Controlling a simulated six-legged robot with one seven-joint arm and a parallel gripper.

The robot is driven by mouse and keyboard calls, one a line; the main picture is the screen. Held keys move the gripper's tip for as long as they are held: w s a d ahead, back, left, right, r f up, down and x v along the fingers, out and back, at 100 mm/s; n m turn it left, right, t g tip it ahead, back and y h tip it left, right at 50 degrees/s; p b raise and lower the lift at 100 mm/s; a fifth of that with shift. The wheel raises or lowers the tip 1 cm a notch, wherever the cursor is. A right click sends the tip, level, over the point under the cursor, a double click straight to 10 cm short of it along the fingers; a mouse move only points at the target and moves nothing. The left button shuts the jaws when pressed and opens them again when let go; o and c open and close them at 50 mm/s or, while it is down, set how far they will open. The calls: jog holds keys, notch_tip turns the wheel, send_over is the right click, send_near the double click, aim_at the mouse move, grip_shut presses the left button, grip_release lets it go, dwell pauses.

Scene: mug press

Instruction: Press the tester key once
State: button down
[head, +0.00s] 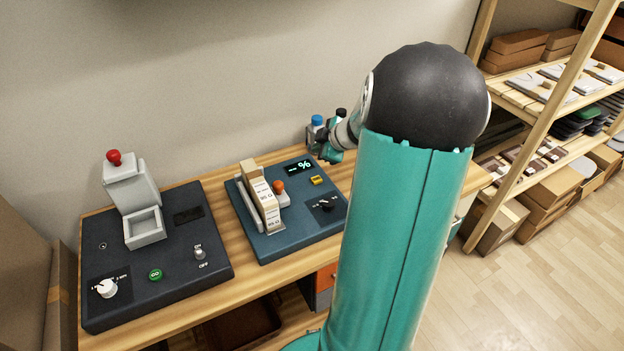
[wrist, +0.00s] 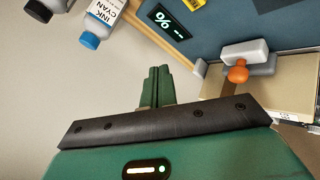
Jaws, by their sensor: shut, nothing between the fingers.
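The tester is a blue device (head: 275,240) on the wooden bench, with a lit "%" display (head: 299,168), an orange knob (head: 278,186), a dark rotary knob (head: 326,204) and a small yellow key (head: 317,180). In the wrist view, the yellow key (wrist: 199,3) is cut by the top edge, beside the display (wrist: 166,21). My gripper (head: 330,152) is behind the tester near the wall, apart from the key. Its green fingers (wrist: 158,84) are together and hold nothing. The orange knob (wrist: 237,73) is to their right in the wrist view.
A labelled box (head: 262,204) stands on the tester. A cyan ink bottle (wrist: 102,22) and a dark-capped bottle (wrist: 45,8) stand near my gripper. A shelf (head: 540,90) is at the right.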

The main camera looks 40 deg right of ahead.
aim_at(319, 181)
jog(key=shift+s+d, duration=0.1)
jog(key=shift+f, duration=4.35)
jog(key=shift+f, duration=0.1)
jog(key=shift+f, duration=0.35)
jog(key=shift+f, duration=0.45)
jog(key=shift+r, duration=0.9)
